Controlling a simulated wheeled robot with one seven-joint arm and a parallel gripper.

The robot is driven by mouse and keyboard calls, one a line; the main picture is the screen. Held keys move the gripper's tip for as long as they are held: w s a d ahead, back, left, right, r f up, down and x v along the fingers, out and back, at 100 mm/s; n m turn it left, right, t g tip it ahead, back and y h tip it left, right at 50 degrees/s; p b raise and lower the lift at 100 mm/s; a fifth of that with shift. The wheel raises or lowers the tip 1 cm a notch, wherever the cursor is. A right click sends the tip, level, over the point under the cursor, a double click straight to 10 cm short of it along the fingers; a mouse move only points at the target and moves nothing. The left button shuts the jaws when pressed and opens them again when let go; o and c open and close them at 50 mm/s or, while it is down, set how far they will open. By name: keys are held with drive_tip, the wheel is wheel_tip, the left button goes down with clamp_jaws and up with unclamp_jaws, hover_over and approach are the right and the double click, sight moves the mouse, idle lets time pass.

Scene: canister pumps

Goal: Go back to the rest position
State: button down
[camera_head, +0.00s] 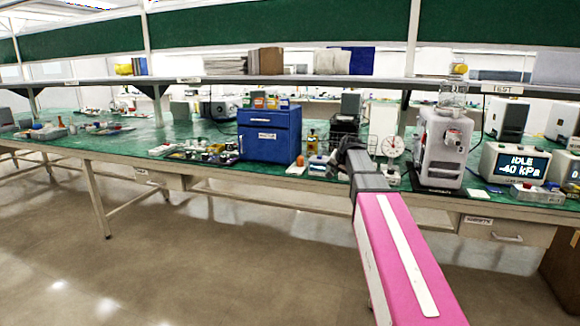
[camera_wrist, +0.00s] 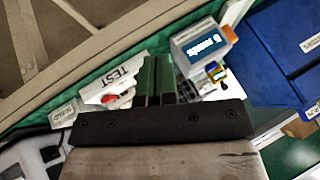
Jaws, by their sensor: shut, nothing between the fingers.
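My gripper (camera_head: 354,158) is at the end of my pink arm, out over the front part of the green bench, between the blue cabinet and the grey canister pump (camera_head: 440,150). In the wrist view my gripper (camera_wrist: 158,78) shows its two dark fingers side by side, shut with nothing held. Bench items lie beyond the fingertips there. In the head view the fingertips are hard to make out against the clutter behind them.
The blue cabinet (camera_head: 270,135) stands left of my gripper, a round dial gauge (camera_head: 392,147) right of it. A display unit (camera_head: 515,163) reads "IDLE -40 kPa". A shelf (camera_head: 230,80) spans above the bench (camera_head: 90,146). The floor (camera_head: 200,260) in front is clear.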

drive_tip(key=s+f+n+g+h, duration=0.2)
drive_tip(key=s+f+n+g, duration=0.2)
drive_tip(key=s+f, duration=2.6)
drive_tip(key=s+g, duration=0.2)
drive_tip(key=g, duration=0.1)
drive_tip(key=shift+s+f+n, duration=0.3)
drive_tip(key=shift+s+f, duration=0.05)
drive_tip(key=shift+w, duration=0.1)
